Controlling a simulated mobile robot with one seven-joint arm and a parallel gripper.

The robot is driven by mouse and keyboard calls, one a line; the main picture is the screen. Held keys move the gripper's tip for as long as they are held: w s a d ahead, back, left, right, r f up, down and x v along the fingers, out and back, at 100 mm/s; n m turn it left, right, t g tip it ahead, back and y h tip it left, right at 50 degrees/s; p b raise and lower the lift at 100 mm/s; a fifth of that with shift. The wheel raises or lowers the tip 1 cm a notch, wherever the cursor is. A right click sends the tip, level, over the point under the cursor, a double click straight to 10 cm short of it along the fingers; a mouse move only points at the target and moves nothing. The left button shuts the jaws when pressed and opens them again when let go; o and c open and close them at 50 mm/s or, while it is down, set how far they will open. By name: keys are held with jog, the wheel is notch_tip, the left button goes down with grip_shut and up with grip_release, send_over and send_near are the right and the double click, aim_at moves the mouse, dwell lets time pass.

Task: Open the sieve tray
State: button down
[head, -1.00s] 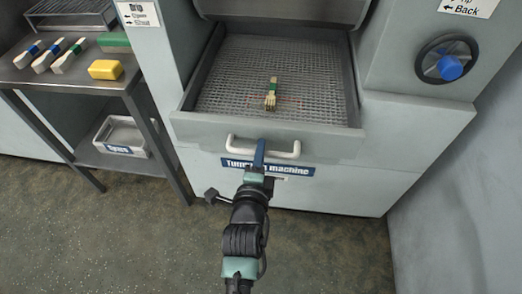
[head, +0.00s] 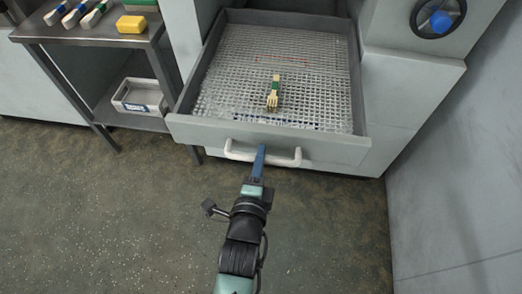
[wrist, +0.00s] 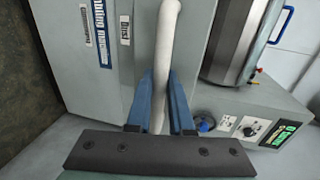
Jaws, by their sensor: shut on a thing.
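The sieve tray (head: 190,127) is a grey drawer with a wire mesh floor, pulled well out of the machine in the head view. Its white bar handle (head: 285,160) runs along the front. My gripper (head: 259,158) has its blue fingers at the middle of the handle. The wrist view shows the two fingers (wrist: 160,105) on either side of the white handle (wrist: 166,45), shut on it. A small wooden fork-shaped piece with a green band (head: 273,93) lies on the mesh.
A metal side table (head: 125,41) at left holds brushes (head: 75,14) and a yellow block (head: 131,24). A grey bin (head: 140,97) sits on its lower shelf. A blue knob (head: 440,20) is at the upper right. The speckled floor in front is open.

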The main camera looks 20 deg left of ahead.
dwell(0.4)
jog(key=c, duration=0.8)
grip_release()
jog(key=shift+s, duration=0.15)
jog(key=p+v, duration=0.1)
jog(key=v, duration=1.1)
jog(key=shift+s+d+p, duration=0.2)
jog(key=shift+s+p, duration=0.15)
jog(key=shift+r, duration=0.1)
